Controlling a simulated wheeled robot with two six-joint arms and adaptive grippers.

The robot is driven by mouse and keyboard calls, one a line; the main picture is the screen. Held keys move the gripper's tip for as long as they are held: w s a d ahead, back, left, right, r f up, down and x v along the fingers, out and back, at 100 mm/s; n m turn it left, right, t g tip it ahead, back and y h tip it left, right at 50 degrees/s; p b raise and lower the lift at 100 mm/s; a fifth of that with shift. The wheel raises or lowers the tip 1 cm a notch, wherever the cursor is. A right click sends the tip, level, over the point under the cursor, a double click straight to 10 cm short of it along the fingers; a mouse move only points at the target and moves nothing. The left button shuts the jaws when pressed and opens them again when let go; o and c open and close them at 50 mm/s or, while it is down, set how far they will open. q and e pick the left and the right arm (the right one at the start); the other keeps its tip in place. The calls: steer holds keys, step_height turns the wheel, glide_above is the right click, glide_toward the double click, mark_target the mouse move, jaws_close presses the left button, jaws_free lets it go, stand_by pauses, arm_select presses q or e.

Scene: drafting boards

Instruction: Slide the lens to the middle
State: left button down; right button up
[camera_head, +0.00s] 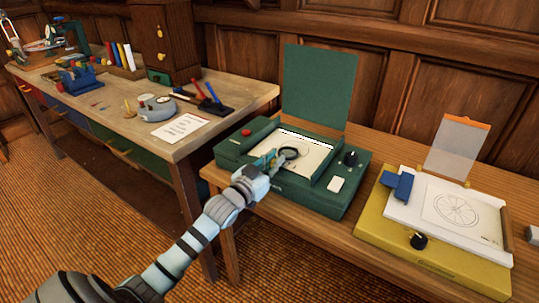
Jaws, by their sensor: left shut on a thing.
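The lens (290,153) is a small dark-rimmed round glass lying over the white sheet (314,156) of the green drafting box, left of the sheet's middle. My left gripper (271,160) reaches in over the front edge of the green box (299,192) and is shut on the lens at its left side. The fingertips are small here and partly hidden by the wrist. My right gripper is not in view.
The green box has a raised lid (318,85), a red button (246,132) and a black knob (351,157). A yellow board (433,258) with a wheel drawing (455,209) stands to the right. A cluttered workbench (130,115) stands to the left.

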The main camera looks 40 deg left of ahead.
arm_select(q)
steer(key=c, duration=1.6)
jaws_free()
steer(key=s, duration=1.2)
steer(key=shift+d, duration=0.1)
